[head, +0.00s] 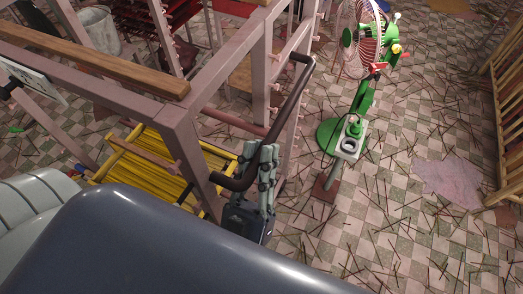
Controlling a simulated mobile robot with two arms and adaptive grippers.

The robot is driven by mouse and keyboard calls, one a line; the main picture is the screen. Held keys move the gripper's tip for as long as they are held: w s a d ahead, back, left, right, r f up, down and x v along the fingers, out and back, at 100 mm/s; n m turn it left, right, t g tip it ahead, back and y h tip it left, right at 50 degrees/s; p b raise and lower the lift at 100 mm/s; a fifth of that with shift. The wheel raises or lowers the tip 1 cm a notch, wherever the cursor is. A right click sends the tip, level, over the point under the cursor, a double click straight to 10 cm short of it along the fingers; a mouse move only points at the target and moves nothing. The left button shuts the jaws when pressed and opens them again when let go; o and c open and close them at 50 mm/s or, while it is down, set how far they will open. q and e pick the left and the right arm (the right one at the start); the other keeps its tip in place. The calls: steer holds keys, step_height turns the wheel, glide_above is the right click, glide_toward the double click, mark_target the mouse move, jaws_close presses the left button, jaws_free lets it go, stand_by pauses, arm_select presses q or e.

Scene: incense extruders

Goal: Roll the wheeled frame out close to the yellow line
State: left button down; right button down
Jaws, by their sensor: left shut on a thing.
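The wheeled frame (190,140) is a pinkish-grey metal frame filling the upper left of the head view. A black handle (292,103) bends out from its near upright. My left gripper (262,165) is shut on the lower part of this handle, close to the upright. The frame's wheels are hidden or too unclear to make out. I cannot see a yellow line on the floor. My right gripper is not in view.
A green standing fan (330,134) stands right of the frame. Yellow sticks (145,165) lie in a rack at left. A wooden rack (508,110) stands at the right edge. Thin sticks and a pinkish patch (447,180) lie on the checkered floor, otherwise open at lower right.

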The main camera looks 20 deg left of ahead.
arm_select(q)
steer(key=shift+f, duration=0.1)
steer(key=c, duration=1.5)
jaws_free()
steer(key=shift+w, duration=0.1)
steer(key=shift+c, duration=0.2)
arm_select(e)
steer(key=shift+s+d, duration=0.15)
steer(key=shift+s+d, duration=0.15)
arm_select(q)
steer(key=v, duration=1.2)
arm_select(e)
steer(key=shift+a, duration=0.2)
